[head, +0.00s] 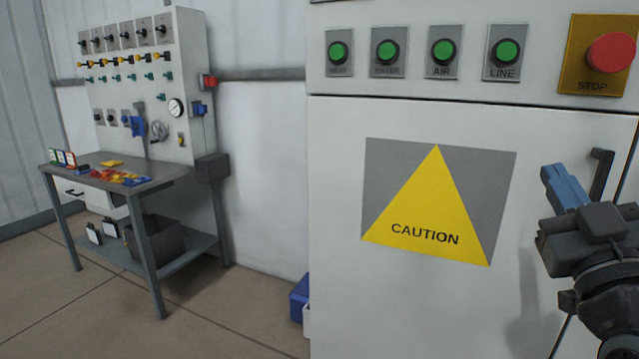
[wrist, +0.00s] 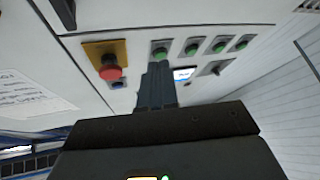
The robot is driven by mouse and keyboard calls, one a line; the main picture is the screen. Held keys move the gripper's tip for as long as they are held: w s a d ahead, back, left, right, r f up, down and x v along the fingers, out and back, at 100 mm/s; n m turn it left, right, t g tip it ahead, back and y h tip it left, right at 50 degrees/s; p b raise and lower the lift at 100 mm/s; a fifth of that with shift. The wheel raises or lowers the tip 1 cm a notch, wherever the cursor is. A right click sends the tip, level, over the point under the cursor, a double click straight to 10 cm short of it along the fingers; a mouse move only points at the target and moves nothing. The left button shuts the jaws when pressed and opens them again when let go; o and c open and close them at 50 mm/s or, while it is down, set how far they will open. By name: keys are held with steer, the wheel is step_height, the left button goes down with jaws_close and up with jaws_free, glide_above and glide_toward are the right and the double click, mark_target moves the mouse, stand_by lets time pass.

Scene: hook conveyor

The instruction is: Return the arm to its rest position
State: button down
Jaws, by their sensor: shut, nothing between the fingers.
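My gripper (head: 566,188) is at the right side of the head view, in front of the white cabinet (head: 335,210) and close to its dark door handle (head: 601,174). Its blue-grey fingers point up and to the left. The fingers look together, with nothing between them. In the wrist view my gripper (wrist: 157,75) points toward the cabinet's row of green buttons, and its tip covers part of the panel below one of them. I cannot tell the exact gap between the fingertips and the cabinet.
The cabinet carries green buttons (head: 443,51), a red stop button (head: 610,53) and a yellow caution sign (head: 436,225). A workbench (head: 165,178) with small parts stands at the left by a panel board (head: 150,100). A blue box (head: 299,298) is on the floor. Floor between is clear.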

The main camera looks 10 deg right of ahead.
steer(key=s+a+f+m+g+y, duration=0.1)
steer(key=s+a+f, duration=0.3)
steer(key=f, duration=0.2)
steer(key=s+a+f+m+g, duration=0.1)
steer(key=s+a+f+g, duration=0.15)
steer(key=s+f, duration=0.35)
steer(key=s+a+f+m+y, duration=0.1)
steer(key=s+a+f, duration=0.25)
steer(key=f, duration=0.35)
steer(key=s+a+f+g+y, duration=0.1)
steer(key=s+f, duration=0.1)
steer(key=s, duration=0.5)
steer(key=s+a+f+n+g+y, duration=0.1)
steer(key=s+f+g, duration=0.1)
steer(key=s, duration=0.5)
steer(key=s+a+f+g+y, duration=0.1)
steer(key=s+a+f, duration=0.1)
steer(key=s, duration=0.5)
steer(key=shift+s+f+n+y, duration=0.3)
steer(key=shift+f+y, duration=0.1)
steer(key=shift+f, duration=0.45)
steer(key=shift+g, duration=0.25)
